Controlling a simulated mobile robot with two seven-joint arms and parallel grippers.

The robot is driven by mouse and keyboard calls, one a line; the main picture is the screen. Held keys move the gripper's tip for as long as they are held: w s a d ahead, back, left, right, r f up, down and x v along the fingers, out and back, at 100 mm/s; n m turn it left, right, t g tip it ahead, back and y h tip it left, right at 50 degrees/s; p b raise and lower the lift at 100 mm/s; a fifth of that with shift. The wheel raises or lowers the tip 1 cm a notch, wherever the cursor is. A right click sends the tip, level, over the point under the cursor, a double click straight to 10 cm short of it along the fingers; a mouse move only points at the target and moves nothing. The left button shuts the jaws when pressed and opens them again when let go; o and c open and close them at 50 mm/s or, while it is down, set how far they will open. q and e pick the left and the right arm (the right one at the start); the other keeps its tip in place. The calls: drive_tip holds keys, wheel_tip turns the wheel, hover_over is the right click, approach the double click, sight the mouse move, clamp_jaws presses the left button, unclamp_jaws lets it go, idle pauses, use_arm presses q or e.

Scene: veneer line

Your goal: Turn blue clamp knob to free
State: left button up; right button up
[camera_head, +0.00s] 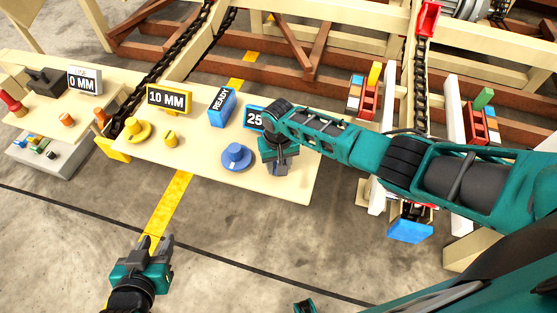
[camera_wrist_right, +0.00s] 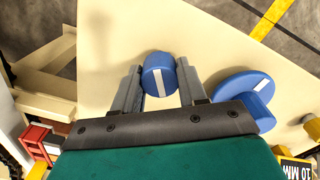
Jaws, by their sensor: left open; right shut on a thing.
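The small blue clamp knob (camera_wrist_right: 156,62) stands on the cream panel, with a white stripe running nearly up and down in the right wrist view. My right gripper (camera_wrist_right: 158,70) has a finger on each side of it and is shut on it. In the head view my right gripper (camera_head: 277,172) hides this knob. A larger blue dial (camera_head: 236,157) with a raised grip sits just left of it; it also shows in the right wrist view (camera_wrist_right: 232,85). My left gripper (camera_head: 156,245) is open and empty above the floor, in front of the panel.
Chains and beams lie behind. The floor in front is clear.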

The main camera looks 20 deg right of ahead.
drive_tip(key=n, duration=0.5)
drive_tip(key=shift+n+p, duration=0.3)
drive_tip(key=shift+n, duration=0.1)
drive_tip(key=n, duration=0.5)
drive_tip(key=shift+n, duration=0.3)
drive_tip(key=o, duration=1.1)
drive_tip(key=shift+c, duration=0.2)
